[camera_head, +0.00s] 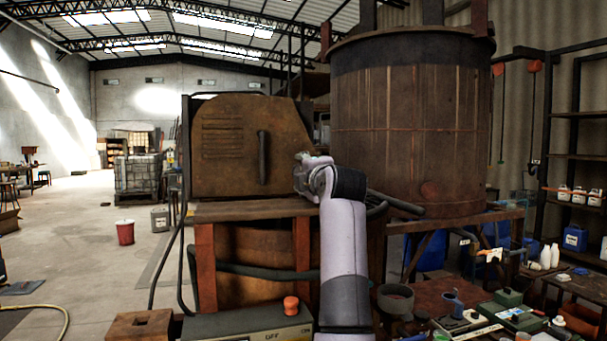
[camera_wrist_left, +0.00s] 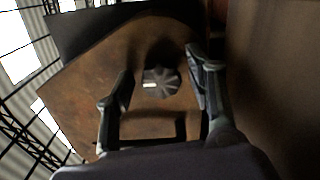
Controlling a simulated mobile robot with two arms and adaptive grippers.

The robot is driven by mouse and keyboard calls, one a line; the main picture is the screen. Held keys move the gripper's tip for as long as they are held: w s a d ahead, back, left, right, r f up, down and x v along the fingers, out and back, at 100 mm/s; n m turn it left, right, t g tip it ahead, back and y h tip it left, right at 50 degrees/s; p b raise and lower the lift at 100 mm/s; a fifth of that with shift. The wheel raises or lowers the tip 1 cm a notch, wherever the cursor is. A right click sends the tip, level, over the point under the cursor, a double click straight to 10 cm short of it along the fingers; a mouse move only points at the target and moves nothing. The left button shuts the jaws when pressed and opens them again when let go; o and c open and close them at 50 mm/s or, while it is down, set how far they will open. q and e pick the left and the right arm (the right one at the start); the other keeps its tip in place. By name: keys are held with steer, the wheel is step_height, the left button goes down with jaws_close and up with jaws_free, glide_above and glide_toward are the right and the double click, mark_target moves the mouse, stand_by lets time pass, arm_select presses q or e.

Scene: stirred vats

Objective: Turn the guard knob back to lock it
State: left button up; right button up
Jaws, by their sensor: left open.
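The guard (camera_head: 225,145) is a rusty brown cover with louvre slots and a dark vertical handle (camera_head: 263,157). In the left wrist view its brown face (camera_wrist_left: 90,80) appears tilted. The guard knob (camera_wrist_left: 161,83) is dark and ribbed, with a short white mark on it. My left gripper (camera_head: 308,172) is at the right edge of the guard and hides the knob in the head view. In the left wrist view the left gripper (camera_wrist_left: 158,68) is open, with one finger on each side of the knob and a gap to both. My right gripper is not in view.
A large rusty vat (camera_head: 410,130) stands close on the right of the left gripper. A control box (camera_head: 250,325) with an orange button is below. A bench at lower right holds several tools. A red bucket (camera_head: 125,232) stands on the open floor at left.

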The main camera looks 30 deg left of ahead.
arm_select(q)
steer(key=shift+a, duration=0.1)
steer(key=v, duration=1.2)
stand_by(0.4)
